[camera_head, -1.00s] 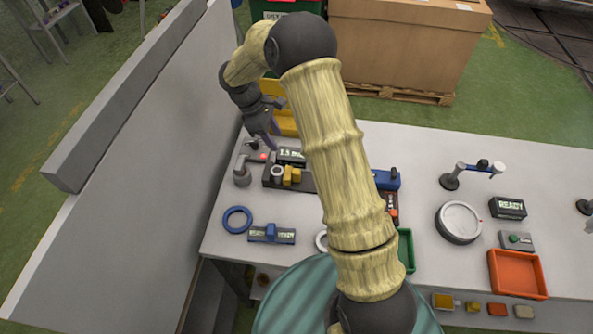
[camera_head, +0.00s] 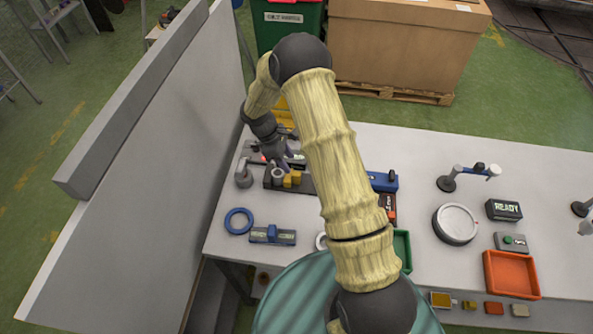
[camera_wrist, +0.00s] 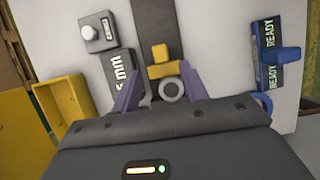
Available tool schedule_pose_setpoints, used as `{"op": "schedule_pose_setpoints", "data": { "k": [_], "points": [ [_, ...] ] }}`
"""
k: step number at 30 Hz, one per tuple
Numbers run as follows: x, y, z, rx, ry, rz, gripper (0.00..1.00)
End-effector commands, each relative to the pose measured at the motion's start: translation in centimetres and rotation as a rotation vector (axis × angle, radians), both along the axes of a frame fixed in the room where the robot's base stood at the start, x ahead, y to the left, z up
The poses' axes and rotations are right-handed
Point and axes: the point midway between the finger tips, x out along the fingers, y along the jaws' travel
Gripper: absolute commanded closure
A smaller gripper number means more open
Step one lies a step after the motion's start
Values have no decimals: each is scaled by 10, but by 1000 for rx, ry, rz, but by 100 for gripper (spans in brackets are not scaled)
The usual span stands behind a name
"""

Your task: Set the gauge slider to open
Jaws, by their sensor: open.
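A dark rail (camera_head: 305,184) lies near the back left of the bench, with yellow blocks (camera_head: 292,179) and a grey ring (camera_head: 278,174) at its left part. In the wrist view the yellow blocks (camera_wrist: 162,70) and ring (camera_wrist: 171,89) sit on the dark strip, beside a display (camera_wrist: 119,75) ending in "5 mm". I take the yellow part as the gauge slider; no open mark is readable. My gripper (camera_wrist: 160,75) is open, its purple fingers either side of the yellow blocks and ring in that view. Contact cannot be told. In the head view my gripper (camera_head: 283,163) is just behind them.
A blue slider between READY labels (camera_head: 272,235) and a blue ring (camera_head: 238,221) lie nearer the front. A grey wall (camera_head: 140,150) stands left; an orange tray (camera_head: 511,275) lies right.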

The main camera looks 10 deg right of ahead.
Motion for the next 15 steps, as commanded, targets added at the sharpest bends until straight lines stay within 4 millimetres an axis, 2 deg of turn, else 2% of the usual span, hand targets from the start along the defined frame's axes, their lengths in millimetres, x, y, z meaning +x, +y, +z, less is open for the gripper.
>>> {"op": "schedule_pose_setpoints", "data": {
  "k": [9, 15],
  "points": [
    [-9, -22, -48, -1, 4, -5, 56],
    [-11, -29, -69, 0, 1, -4, 56]
  ]
}}
